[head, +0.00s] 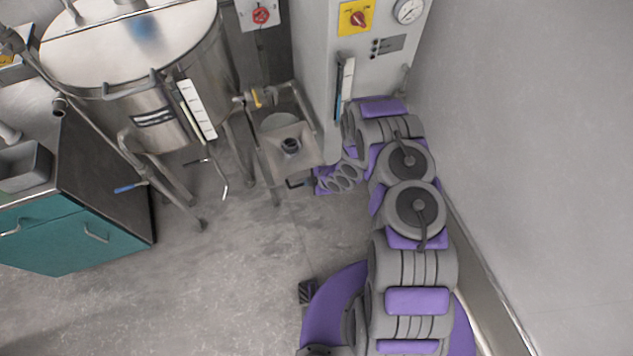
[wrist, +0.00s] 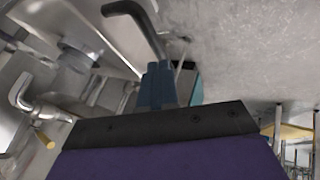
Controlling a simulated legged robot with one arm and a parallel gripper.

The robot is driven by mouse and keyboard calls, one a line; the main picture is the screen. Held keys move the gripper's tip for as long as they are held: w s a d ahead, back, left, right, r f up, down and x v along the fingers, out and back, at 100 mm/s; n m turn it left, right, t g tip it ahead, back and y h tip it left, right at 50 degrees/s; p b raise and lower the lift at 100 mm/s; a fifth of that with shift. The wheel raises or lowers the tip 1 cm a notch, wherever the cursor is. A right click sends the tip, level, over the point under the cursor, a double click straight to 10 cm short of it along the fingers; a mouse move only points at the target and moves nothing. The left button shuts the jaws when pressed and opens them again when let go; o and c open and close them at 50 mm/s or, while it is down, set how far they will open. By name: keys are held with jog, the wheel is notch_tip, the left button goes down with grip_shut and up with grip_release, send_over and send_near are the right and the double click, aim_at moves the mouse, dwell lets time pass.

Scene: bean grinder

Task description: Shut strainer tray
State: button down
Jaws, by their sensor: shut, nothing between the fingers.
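A square metal housing (head: 272,138) with a dark round outlet in it stands between the steel vessel and the grey cabinet in the head view; I take it to hold the strainer tray, but cannot tell how far the tray is out. A black bent handle (head: 296,184) shows at its lower edge, and a black bent bar, likely the same handle, is close up in the wrist view (wrist: 138,20). My gripper (wrist: 158,72) is shut and empty, its blue-grey fingertips right beside the bar; whether they touch is unclear. In the head view my gripper (head: 309,183) is small, just right of the handle.
A large steel vessel (head: 150,60) on legs stands left. A teal cabinet (head: 70,240) is at far left. A grey control cabinet (head: 320,70) with a red switch is behind my arm, and a plain wall (head: 540,150) is close on the right. The floor (head: 220,270) in front is clear.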

jog(key=w, duration=0.1)
jog(key=w+a, duration=0.1)
jog(key=w+f+b, duration=0.1)
jog(key=shift+w+a+f, duration=0.1)
jog(key=shift+a, duration=0.15)
jog(key=shift+w+a, duration=0.15)
jog(key=shift+w, duration=0.45)
jog(key=shift+w, duration=0.1)
